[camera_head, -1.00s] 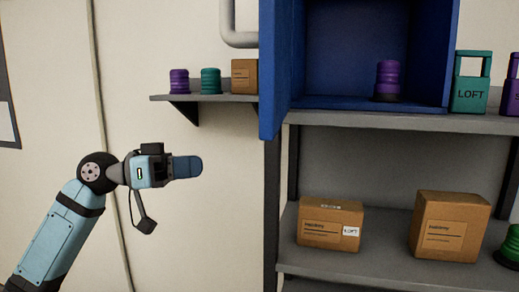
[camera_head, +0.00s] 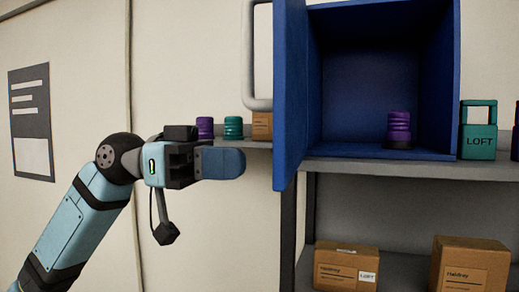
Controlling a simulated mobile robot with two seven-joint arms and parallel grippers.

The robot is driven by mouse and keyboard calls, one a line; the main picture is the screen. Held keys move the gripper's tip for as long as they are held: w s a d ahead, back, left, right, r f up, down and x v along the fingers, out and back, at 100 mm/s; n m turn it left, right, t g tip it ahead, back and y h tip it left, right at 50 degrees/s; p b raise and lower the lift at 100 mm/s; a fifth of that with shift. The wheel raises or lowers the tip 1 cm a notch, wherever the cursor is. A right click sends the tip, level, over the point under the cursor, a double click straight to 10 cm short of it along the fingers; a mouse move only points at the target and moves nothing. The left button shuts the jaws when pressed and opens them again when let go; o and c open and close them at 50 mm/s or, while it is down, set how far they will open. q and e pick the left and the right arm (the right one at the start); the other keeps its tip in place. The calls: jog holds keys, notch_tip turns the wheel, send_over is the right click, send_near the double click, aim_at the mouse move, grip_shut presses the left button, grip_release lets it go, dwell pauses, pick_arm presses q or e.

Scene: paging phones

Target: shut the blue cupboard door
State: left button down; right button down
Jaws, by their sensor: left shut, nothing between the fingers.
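The blue cupboard (camera_head: 380,75) stands on the upper grey shelf, with its front open. Its blue door (camera_head: 291,90) is swung wide open at the cupboard's left side, and I see it nearly edge-on. A purple ribbed object (camera_head: 399,129) stands inside the cupboard on its floor. My left gripper (camera_head: 222,163) is shut and empty, to the left of the door's lower part and apart from it in the picture. My right gripper is not in view.
A small wall shelf (camera_head: 258,144) holds a purple item (camera_head: 205,127), a teal item (camera_head: 233,127) and a cardboard box (camera_head: 262,125) behind my gripper. A teal LOFT container (camera_head: 478,131) stands right of the cupboard. Cardboard boxes (camera_head: 346,266) sit on the lower shelf.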

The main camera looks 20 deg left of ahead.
pick_arm(q)
jog(key=shift+w+d+p, duration=0.2)
jog(key=shift+d+p, duration=0.4)
jog(key=shift+d, duration=1.5)
jog(key=shift+d, duration=0.1)
